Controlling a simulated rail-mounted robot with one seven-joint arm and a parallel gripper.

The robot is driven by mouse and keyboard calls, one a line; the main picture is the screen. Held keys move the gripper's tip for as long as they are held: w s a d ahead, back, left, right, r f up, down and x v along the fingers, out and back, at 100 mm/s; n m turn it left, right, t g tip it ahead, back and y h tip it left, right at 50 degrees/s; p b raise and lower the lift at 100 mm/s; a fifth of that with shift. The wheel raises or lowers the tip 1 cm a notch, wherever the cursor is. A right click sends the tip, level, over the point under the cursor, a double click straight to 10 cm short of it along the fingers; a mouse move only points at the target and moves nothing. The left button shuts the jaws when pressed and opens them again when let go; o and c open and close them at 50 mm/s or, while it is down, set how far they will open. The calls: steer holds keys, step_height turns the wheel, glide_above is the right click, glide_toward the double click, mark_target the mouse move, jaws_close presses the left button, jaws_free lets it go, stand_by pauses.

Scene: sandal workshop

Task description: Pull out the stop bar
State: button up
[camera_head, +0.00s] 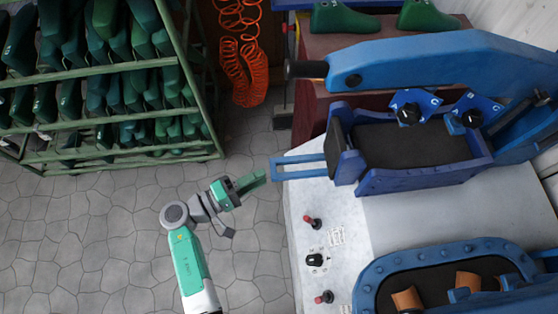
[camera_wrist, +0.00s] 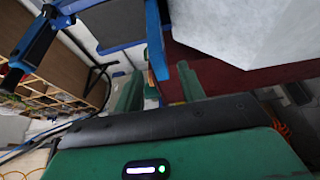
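The stop bar looks to be the blue U-shaped bar (camera_head: 298,167) that sticks out at the left end of the blue machine, over the edge of the pale table. In the wrist view a blue bar (camera_wrist: 155,42) shows beyond and between my two green fingers. My gripper (camera_head: 258,180) is just left of the bar's outer end, fingers pointing toward it. In the wrist view my gripper (camera_wrist: 160,86) has its fingers apart, with nothing clearly held. Whether the fingers overlap the bar in depth I cannot tell.
The blue machine trough (camera_head: 412,180) with a dark pad stands on the pale table (camera_head: 390,225). Red-tipped switches (camera_head: 312,222) and a black knob (camera_head: 316,260) are on the table's left side. A green rack (camera_head: 105,70) of shoe lasts and an orange coiled hose (camera_head: 240,70) stand behind.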

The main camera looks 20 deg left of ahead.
steer(key=b+x, duration=0.1)
steer(key=x, duration=0.5)
steer(key=shift+w, duration=0.35)
steer(key=shift+d, duration=0.1)
jaws_close()
